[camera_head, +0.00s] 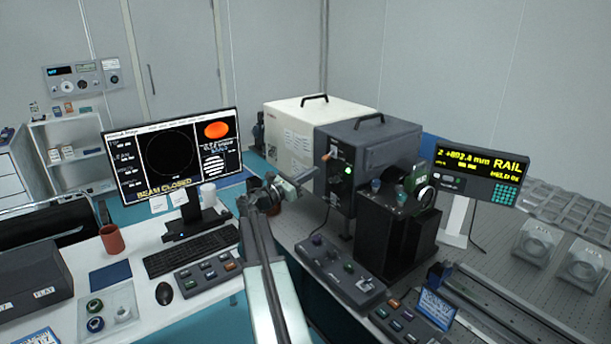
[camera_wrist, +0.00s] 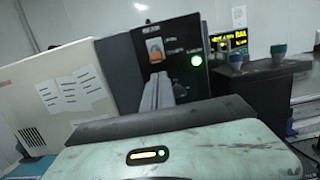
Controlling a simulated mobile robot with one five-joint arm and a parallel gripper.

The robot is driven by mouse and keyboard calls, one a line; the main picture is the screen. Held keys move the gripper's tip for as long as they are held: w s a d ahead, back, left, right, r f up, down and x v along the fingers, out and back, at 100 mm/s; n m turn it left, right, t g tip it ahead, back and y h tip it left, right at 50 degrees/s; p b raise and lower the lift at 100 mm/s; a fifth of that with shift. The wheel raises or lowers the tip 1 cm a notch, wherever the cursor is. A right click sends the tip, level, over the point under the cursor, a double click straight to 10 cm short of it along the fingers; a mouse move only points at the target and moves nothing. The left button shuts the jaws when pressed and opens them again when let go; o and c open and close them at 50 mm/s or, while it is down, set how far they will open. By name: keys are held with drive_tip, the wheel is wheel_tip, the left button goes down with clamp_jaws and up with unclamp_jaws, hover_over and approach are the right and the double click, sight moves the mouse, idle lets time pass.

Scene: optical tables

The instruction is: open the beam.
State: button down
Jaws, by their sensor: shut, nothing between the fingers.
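The laser unit has a cream rear housing (camera_head: 300,130) and a dark front housing (camera_head: 370,142). A small orange-tan lever or knob (camera_head: 327,157) and a lit green lamp (camera_head: 348,170) are on the dark panel. In the wrist view, the orange part (camera_wrist: 154,48) stands just above my finger tips, and the green lamp (camera_wrist: 196,60) is to their right. My gripper (camera_head: 311,172) is shut and empty, pointing at this panel; contact cannot be told. It also shows in the wrist view (camera_wrist: 158,82). The monitor (camera_head: 170,160) reads "BEAM CLOSED" in yellow.
A control box with knobs (camera_head: 340,268) sits on the optical table below the panel. A black mount with optics (camera_head: 395,225) and a rail display (camera_head: 480,172) stand to the right. A keyboard (camera_head: 190,252) and red mug (camera_head: 111,239) are on the left desk.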

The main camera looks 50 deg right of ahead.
sight(326, 158)
drive_tip(key=shift+x, duration=2.15)
